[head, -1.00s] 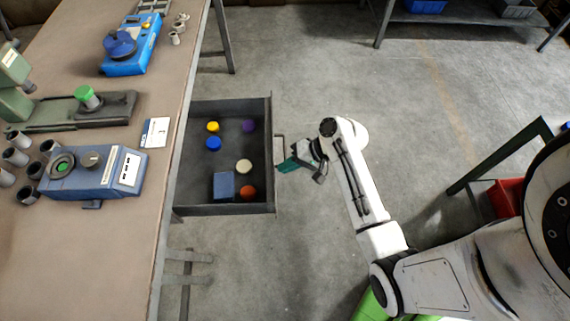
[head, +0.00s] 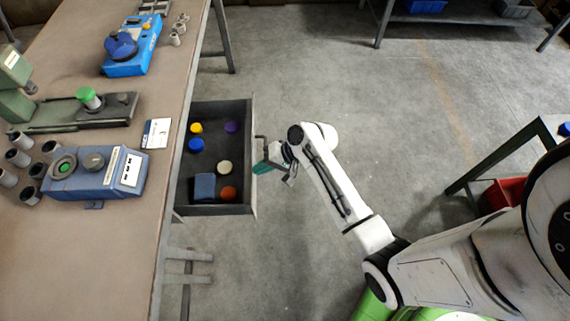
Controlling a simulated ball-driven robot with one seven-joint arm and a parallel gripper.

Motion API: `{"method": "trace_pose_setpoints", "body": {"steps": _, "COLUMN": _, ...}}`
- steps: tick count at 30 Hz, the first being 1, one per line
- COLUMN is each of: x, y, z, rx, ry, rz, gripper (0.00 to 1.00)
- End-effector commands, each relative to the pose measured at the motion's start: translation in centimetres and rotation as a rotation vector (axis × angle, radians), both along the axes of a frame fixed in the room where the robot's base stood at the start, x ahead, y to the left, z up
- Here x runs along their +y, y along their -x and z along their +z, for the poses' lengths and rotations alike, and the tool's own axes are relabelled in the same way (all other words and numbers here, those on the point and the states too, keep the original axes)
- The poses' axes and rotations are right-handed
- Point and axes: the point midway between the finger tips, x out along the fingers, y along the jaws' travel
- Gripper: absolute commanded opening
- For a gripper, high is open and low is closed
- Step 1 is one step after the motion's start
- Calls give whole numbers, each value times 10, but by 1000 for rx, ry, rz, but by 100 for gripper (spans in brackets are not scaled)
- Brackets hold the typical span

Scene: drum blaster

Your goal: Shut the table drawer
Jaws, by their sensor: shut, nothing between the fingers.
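The table drawer (head: 252,200) is a dark grey metal tray that stands partly out from the right side of the table (head: 125,215). Several coloured round pieces and a blue block (head: 204,187) lie in it. Its handle (head: 261,140) is on the right-hand front face. My gripper (head: 262,167) is shut and empty, at the front face beside the handle, pointing left. It looks to be touching or very close to the front; I cannot tell which.
On the table top stand a blue machine (head: 95,172), a green-capped device (head: 88,100) and another blue device (head: 132,50). A dark frame with a red bin (head: 506,193) is at the right.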

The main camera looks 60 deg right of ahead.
Motion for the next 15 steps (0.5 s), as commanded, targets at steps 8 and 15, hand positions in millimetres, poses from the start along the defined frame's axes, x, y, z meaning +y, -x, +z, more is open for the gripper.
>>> {"method": "trace_pose_setpoints", "body": {"steps": 8, "x": 49, "y": -62, "z": 0, "rx": -2, "ry": 1, "rz": 6, "gripper": 0}}
{"method": "trace_pose_setpoints", "body": {"steps": 15, "x": 83, "y": -106, "z": -1, "rx": -3, "ry": 2, "rz": 4, "gripper": 0}}
